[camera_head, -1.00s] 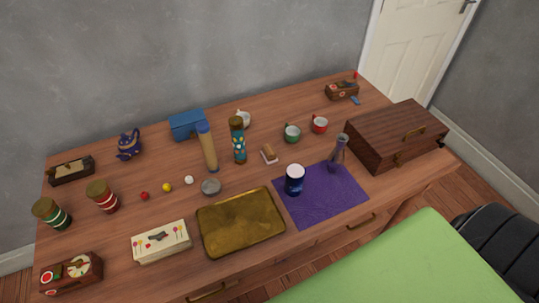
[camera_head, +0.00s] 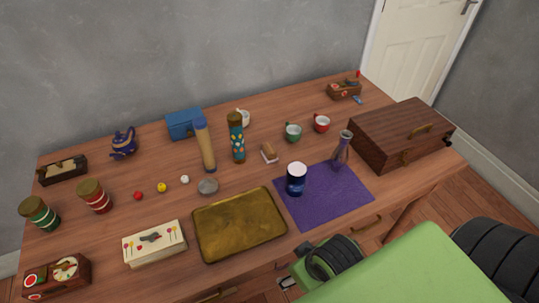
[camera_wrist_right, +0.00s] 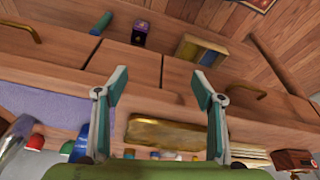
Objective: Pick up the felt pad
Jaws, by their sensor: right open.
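A small block with a brown top and pale sides (camera_head: 269,153) lies on the middle of the wooden desk, in front of the green mug; it may be the felt pad, but it is too small to be sure. My right gripper (camera_wrist_right: 160,76) is open and empty in the right wrist view, its two teal-edged fingers wide apart. It is by the desk's front, facing the drawers, well away from the block. In the head view my right arm shows at the desk's front edge, below the purple cloth. My left gripper is not in view.
The purple cloth (camera_head: 350,200) carries a navy cup (camera_head: 296,180) and a slender vase (camera_head: 341,152). A brass tray (camera_head: 240,225) lies left of it. Two tall cylinders (camera_head: 237,140) stand left of the block. A green mug (camera_head: 293,132) and a wooden case (camera_head: 403,133) are to the right.

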